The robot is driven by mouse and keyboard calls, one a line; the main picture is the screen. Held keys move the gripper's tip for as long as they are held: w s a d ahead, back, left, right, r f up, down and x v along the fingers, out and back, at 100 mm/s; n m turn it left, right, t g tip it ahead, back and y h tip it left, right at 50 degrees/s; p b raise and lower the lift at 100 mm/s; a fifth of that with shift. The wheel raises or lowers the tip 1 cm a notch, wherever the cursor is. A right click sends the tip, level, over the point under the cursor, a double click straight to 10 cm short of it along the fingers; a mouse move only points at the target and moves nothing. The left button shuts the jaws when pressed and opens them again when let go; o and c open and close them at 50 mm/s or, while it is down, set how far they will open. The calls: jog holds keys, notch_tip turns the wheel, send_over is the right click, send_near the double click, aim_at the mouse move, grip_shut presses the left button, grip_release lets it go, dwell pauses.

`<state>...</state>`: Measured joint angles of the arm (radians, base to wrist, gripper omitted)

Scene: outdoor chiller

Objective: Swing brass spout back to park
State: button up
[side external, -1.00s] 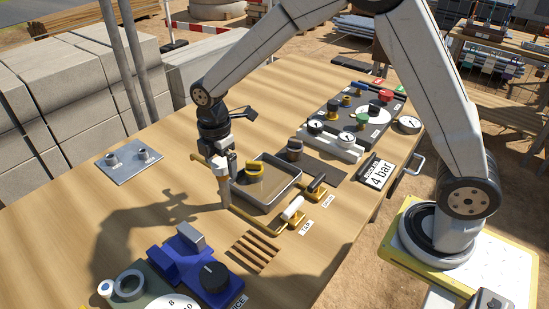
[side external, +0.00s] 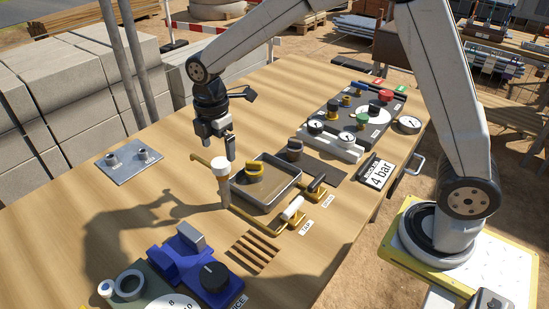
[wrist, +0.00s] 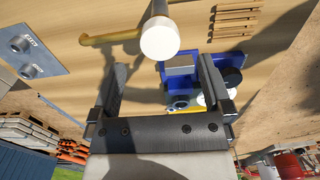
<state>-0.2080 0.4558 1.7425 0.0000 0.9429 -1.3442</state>
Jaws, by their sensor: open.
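The brass spout (side external: 200,159) sticks out to the left from a white-capped post, away from the tray. The white cap (side external: 219,165) tops the upright post (side external: 225,191). In the wrist view the spout (wrist: 100,40) points left from the round white cap (wrist: 159,40). My gripper (side external: 229,147) is above the cap, apart from it. In the wrist view my gripper (wrist: 163,70) has its two fingers wide apart with nothing between them.
A blue clamp-like block (side external: 180,262) and a grey plate (side external: 134,167) are nearby. Bare wood lies left of the post.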

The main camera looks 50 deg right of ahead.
jog(key=shift+r, duration=1.05)
jog(key=shift+r, duration=0.1)
notch_tip(320, 180, up, 8)
jog(key=shift+f, duration=0.2)
jog(key=s+d+f+m+t, duration=0.1)
jog(key=s+d+f+m, duration=0.2)
jog(key=s+f+m, duration=0.1)
jog(key=s+d+f+m, duration=0.3)
jog(key=s+f+m, duration=0.2)
jog(key=s+m, duration=0.2)
jog(key=s+d+f+m+t, duration=0.1)
jog(key=s+d+f+m, duration=0.2)
jog(key=s+f+m, duration=0.2)
jog(key=shift+s+d+f+m+t, duration=0.15)
jog(key=shift+s+m, duration=0.1)
jog(key=shift+m, duration=0.2)
jog(key=shift+s+d+m+t, duration=0.1)
jog(key=shift+s+m+t, duration=0.1)
jog(key=shift+m, duration=0.25)
